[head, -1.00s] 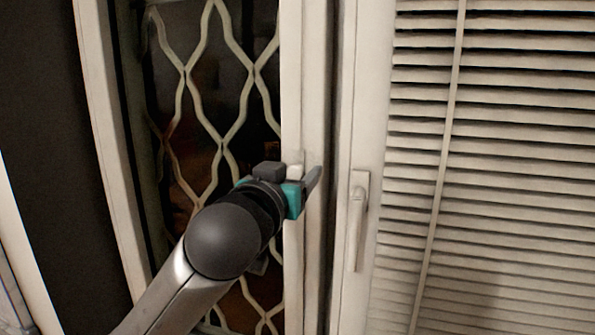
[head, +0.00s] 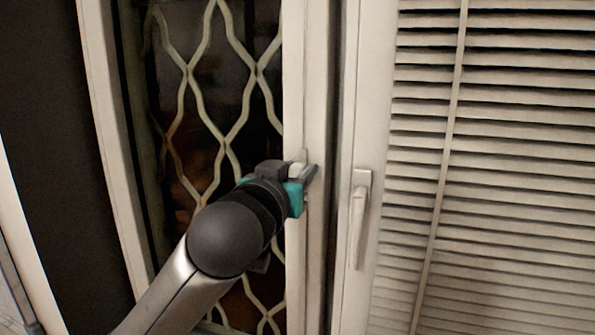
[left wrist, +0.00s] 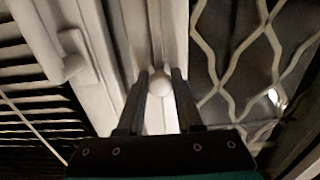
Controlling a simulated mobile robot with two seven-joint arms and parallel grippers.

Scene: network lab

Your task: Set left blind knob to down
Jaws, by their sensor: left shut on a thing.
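The left blind knob (left wrist: 159,83) is a small pale round knob on the white window frame (head: 306,60). In the left wrist view it sits between the two dark fingers of my left gripper (left wrist: 160,100). In the head view only a pale bit of the knob (head: 298,169) shows, and the rest is hidden by the gripper. My left gripper (head: 296,172), dark with teal parts, is shut on the knob at the frame. Whether the knob points up or down cannot be told. My right gripper is not in view.
A white window handle (head: 358,220) hangs down on the frame just right of my gripper. Slatted blinds (head: 520,150) cover the right side. A pale lattice grille (head: 228,140) stands behind dark glass on the left.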

